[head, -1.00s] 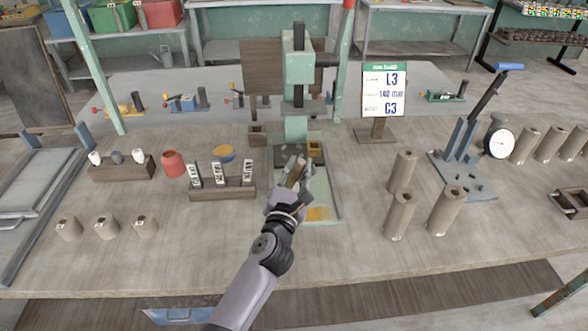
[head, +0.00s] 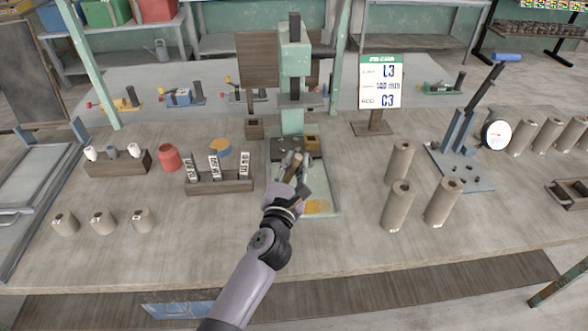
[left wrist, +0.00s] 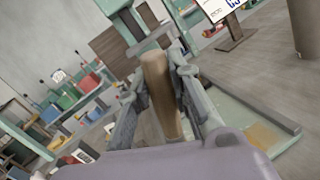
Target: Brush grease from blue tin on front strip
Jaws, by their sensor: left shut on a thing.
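My left gripper (head: 293,172) is shut on a brown wooden handle (left wrist: 160,92), which looks like the brush's. It is over the pale green base plate (head: 334,205) of the press. The brush's bristles are hidden. The left wrist view shows the handle upright between the fingers (left wrist: 160,98). A yellow-orange patch (head: 317,207) lies on the plate's front part, beside the gripper; it also shows in the left wrist view (left wrist: 264,136). The blue tin (head: 221,149), with orange-yellow grease at its top, stands left of the press. My right gripper is not in view.
A wooden rack with labelled pieces (head: 219,187) stands left of the plate, near a red pot (head: 168,157). Several clay cylinders (head: 398,205) stand to the right. A sign (head: 379,84) reads L3, 140 mm, C3.

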